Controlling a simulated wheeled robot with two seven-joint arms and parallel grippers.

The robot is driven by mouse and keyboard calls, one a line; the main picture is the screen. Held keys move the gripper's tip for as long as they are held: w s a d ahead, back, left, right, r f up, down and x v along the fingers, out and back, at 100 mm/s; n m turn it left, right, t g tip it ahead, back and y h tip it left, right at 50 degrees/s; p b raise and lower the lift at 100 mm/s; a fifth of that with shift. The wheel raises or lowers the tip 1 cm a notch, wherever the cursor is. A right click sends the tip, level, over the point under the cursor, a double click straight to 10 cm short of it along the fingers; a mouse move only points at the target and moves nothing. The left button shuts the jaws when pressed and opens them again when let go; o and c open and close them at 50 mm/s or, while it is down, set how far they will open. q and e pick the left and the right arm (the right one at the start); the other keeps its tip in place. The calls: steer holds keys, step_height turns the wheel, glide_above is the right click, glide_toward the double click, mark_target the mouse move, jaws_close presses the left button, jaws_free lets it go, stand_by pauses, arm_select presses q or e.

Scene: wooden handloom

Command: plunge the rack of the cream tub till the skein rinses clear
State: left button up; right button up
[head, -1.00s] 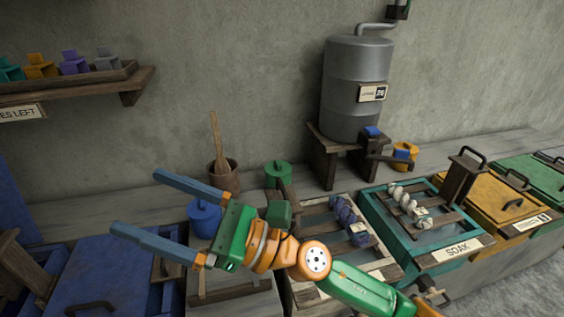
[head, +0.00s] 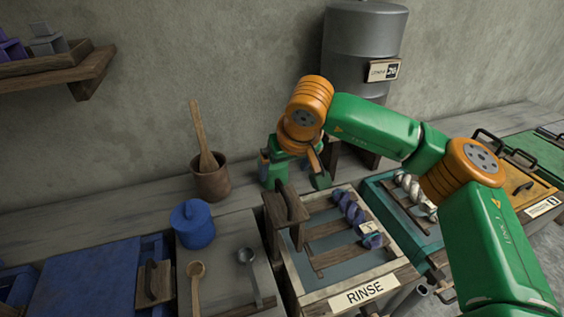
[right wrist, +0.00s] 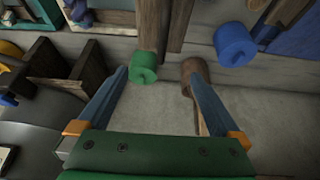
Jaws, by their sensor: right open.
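The cream tub (head: 292,283) with a RINSE label stands at the middle of the head view. Its wooden rack (head: 335,256) lies across grey-blue liquid, with an upright post and handle (head: 287,207) at its left. A blue-purple skein (head: 350,208) with a small pale tag lies on the rack. My right gripper (head: 288,165) is beyond the tub, over the back ledge; its fingers are mostly hidden there. In the right wrist view it is open (right wrist: 156,75) and empty, with dark wood beyond its fingertips. My left gripper is not in view.
A blue lidded pot (head: 192,225) and ladles stand left of the tub. A teal tub (head: 380,190) is at its right, a metal tank (head: 362,45) behind.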

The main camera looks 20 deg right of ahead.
mark_target(284, 191)
steer(key=f+b, duration=0.1)
steer(key=f, duration=0.1)
steer(key=f+b, duration=0.4)
steer(key=f, duration=0.1)
steer(key=shift+w, duration=0.4)
steer(key=shift+s+f+b, duration=0.1)
steer(key=shift+f+b, duration=0.25)
steer(key=shift+r, duration=0.25)
steer(key=shift+f, duration=0.4)
jaws_close()
